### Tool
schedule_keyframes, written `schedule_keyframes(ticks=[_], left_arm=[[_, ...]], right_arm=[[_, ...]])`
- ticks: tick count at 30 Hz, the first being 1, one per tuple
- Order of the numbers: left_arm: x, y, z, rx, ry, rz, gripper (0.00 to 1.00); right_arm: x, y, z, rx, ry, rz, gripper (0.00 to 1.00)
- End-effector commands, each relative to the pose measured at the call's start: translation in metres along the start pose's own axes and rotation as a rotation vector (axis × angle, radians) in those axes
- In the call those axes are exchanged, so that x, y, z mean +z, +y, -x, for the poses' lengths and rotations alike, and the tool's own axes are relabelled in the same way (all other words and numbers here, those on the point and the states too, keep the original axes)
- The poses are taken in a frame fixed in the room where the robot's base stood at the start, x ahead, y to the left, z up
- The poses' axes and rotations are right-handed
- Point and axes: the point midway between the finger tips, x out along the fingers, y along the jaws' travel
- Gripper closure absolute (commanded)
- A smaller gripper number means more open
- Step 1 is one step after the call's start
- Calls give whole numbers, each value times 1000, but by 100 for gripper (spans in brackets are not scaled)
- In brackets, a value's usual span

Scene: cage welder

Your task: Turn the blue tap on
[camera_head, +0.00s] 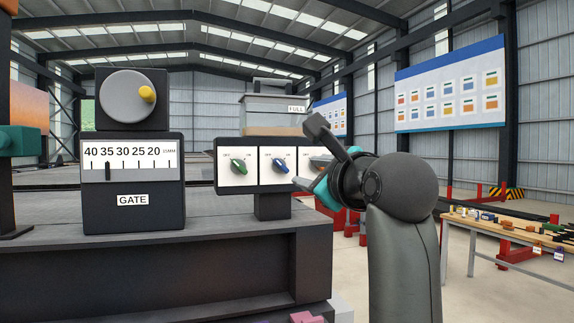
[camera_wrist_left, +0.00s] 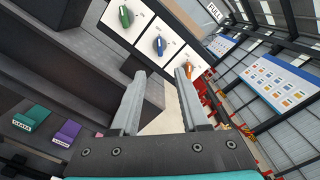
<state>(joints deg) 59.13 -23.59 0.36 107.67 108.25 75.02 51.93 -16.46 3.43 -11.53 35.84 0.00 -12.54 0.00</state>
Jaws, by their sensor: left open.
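The blue tap (camera_head: 281,165) is a small knob on the middle white plate of a dark three-knob panel. Its blue handle is tilted and it also shows in the left wrist view (camera_wrist_left: 160,43). Which label it points to is too small to tell. My left gripper (camera_head: 302,181) is in front of the panel's right part, to the right of and below the blue tap, apart from it. In the left wrist view, its two grey fingers (camera_wrist_left: 158,78) are open with nothing between them. My right gripper is not in view.
A green knob (camera_head: 238,166) sits left of the blue tap. An orange knob (camera_wrist_left: 188,68) sits on the other side, close to a fingertip in the wrist view. A GATE dial unit (camera_head: 133,200) stands left on the dark bench (camera_head: 150,270). A table (camera_head: 510,234) with parts stands right.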

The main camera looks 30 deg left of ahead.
Motion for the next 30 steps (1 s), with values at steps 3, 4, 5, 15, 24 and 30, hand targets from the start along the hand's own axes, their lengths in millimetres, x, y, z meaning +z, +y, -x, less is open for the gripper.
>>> schedule_keyframes(ticks=[3,4,5,15,24,30], left_arm=[[0,-1,-13,3,1,-4,55],[0,-1,-18,3,1,-4,55],[0,-1,-23,4,1,-4,55],[3,-1,-98,4,-5,-12,55],[1,-1,-141,1,-4,-9,55],[0,0,-149,0,-4,-7,55]], right_arm=[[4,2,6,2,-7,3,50],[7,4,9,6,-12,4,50],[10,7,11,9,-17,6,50],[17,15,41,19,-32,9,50],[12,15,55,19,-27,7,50],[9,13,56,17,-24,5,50]])
